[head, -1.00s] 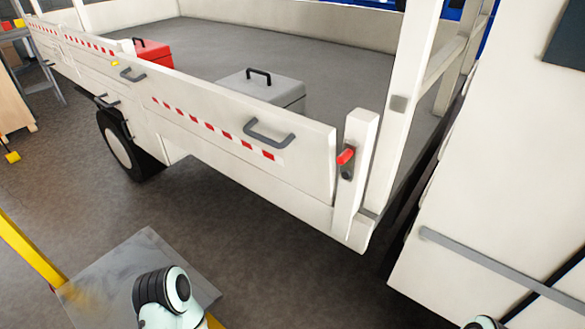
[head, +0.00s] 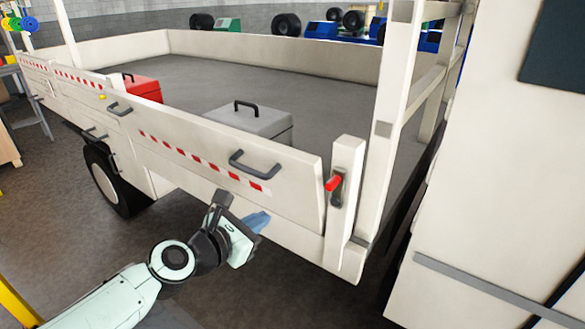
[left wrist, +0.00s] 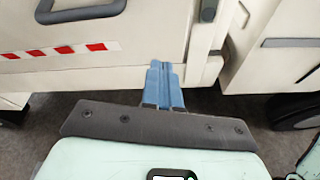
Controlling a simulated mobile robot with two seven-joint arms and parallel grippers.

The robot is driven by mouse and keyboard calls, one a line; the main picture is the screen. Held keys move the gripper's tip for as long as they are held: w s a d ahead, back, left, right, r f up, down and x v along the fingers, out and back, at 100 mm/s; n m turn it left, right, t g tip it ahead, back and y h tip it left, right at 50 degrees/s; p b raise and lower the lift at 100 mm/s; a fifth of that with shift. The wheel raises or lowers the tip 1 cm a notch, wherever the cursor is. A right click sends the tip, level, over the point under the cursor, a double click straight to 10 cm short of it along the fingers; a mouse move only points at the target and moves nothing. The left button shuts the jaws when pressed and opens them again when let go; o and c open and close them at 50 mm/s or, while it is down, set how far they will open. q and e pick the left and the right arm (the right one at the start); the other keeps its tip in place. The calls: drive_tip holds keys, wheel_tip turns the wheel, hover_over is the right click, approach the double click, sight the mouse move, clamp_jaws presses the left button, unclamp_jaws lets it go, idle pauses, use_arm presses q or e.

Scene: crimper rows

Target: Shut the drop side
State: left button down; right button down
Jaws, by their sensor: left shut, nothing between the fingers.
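The white drop side (head: 215,150) with red-and-white stripes runs along the near side of the truck bed. It stands roughly upright; I cannot tell whether it leans out slightly. A dark handle (head: 253,165) sits near its right end, and also shows in the left wrist view (left wrist: 80,12). A corner post (head: 343,210) at that end carries a latch with a red grip (head: 333,183). My left gripper (head: 262,220) is shut and empty, in front of the panel's lower part below the handle. Its blue fingers (left wrist: 164,82) point at the panel; contact is unclear. My right gripper is out of view.
A grey toolbox (head: 250,122) and a red toolbox (head: 143,88) stand on the bed (head: 300,85) behind the panel. A wheel (head: 108,180) is below at left. A white cabinet-like body (head: 490,190) stands at the right. Open floor lies in front.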

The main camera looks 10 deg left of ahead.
use_arm(q)
drive_tip(key=s+r+n+t+h, duration=0.2)
drive_tip(key=s+r+n, duration=0.1)
drive_tip(key=r, duration=0.6)
approach(299, 159)
drive_tip(key=f+x, duration=0.1)
drive_tip(key=x, duration=0.3)
drive_tip(key=shift+w+d+r, duration=0.2)
drive_tip(key=shift+w+d, duration=0.1)
drive_tip(key=shift+w, duration=0.2)
drive_tip(key=shift+w+d+r, duration=0.25)
drive_tip(key=shift+w+d, duration=0.05)
drive_tip(key=shift+w, duration=0.25)
drive_tip(key=shift+w+d, duration=0.3)
drive_tip(key=shift+w, duration=0.2)
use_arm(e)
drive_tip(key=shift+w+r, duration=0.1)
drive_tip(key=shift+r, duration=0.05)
use_arm(q)
drive_tip(key=shift+y, duration=0.3)
